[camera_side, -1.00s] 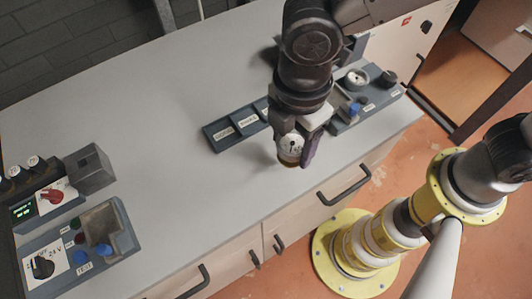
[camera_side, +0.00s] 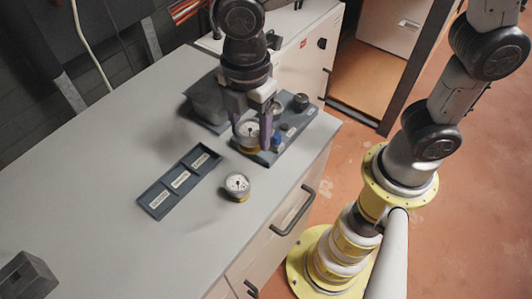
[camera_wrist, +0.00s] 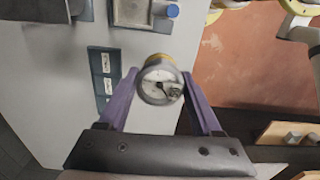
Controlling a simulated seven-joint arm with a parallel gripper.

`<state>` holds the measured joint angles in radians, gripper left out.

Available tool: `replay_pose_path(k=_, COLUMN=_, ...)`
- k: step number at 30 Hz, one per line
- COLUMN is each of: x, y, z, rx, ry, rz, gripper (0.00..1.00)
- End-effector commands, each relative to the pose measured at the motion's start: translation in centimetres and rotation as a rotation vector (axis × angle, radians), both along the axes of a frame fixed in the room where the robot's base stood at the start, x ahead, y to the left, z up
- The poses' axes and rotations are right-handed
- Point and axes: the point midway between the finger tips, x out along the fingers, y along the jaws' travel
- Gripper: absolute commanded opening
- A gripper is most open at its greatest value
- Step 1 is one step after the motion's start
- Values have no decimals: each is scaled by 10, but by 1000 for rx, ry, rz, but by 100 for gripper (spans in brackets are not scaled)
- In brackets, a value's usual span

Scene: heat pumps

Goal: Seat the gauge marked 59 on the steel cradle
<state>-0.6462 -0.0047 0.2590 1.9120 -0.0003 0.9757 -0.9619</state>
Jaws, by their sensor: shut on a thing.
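My gripper (camera_side: 252,130) is shut on a round gauge (camera_side: 247,133) with a white dial and brass-coloured body, held dial-up at the left edge of the right-hand panel. In the wrist view the gauge (camera_wrist: 161,82) sits between the two purple fingers, its number too small to read. A second white-dial gauge (camera_side: 237,186) stands on the bench beside the labelled tray; its number is also unreadable. A square steel piece (camera_wrist: 132,12) next to a blue knob, at the wrist view's top edge, looks like the cradle; it is mostly hidden behind my gripper in the side view.
The dark three-compartment tray (camera_side: 158,208) with white labels lies on the grey bench. The panel (camera_side: 309,119) carries a blue knob (camera_side: 277,141) and a dark knob (camera_side: 301,101). A grey box (camera_side: 205,97) stands behind my gripper. The bench's left part is largely clear.

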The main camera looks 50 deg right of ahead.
Motion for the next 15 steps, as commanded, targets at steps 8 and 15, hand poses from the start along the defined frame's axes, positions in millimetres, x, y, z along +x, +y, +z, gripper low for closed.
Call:
replay_pose_path(k=8, x=46, y=-59, z=-15, rx=1, ry=-1, rz=-202, gripper=0)
replay_pose_path(k=15, x=52, y=-74, z=-21, rx=0, ry=-1, rz=-252, gripper=0)
